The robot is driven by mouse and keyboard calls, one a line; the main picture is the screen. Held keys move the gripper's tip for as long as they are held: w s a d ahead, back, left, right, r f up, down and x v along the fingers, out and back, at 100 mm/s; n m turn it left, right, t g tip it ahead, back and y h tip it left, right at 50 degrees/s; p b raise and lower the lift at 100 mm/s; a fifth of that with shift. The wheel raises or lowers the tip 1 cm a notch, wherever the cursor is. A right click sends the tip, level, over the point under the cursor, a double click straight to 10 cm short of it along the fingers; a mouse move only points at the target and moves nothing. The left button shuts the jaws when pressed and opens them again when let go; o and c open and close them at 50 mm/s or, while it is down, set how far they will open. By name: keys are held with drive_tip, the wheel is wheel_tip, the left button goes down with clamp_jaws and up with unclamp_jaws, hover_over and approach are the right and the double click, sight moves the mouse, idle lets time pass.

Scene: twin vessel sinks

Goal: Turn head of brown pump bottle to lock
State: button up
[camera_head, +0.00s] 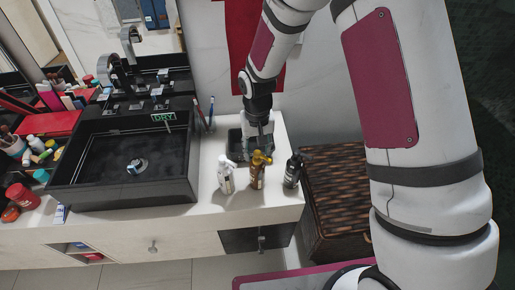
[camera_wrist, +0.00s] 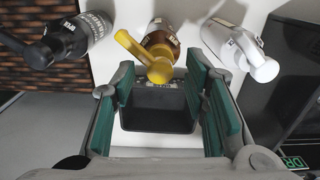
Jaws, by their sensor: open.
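The brown pump bottle (camera_head: 257,179) stands upright near the front edge of the white counter. Its yellow pump head (camera_head: 261,158) is on top. In the wrist view the brown bottle (camera_wrist: 164,39) is partly hidden under the yellow head (camera_wrist: 150,62), whose spout points to the upper left. My gripper (camera_head: 259,143) is just behind and above the bottle. In the wrist view my gripper (camera_wrist: 161,79) is open, with its teal pads apart and the yellow head at the mouth of the gap. I cannot tell whether a pad touches it.
A white pump bottle (camera_head: 225,178) and a black pump bottle (camera_head: 292,172) stand close on either side. A dark tray (camera_wrist: 158,110) lies behind, under my gripper. A black vessel sink (camera_head: 120,195) is to the left. A woven basket (camera_head: 337,200) stands to the right.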

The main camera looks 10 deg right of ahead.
sight(257, 152)
drive_tip(key=shift+f, duration=0.1)
clamp_jaws()
idle(1.2)
unclamp_jaws()
wheel_tip(257, 152, up, 12)
idle(0.6)
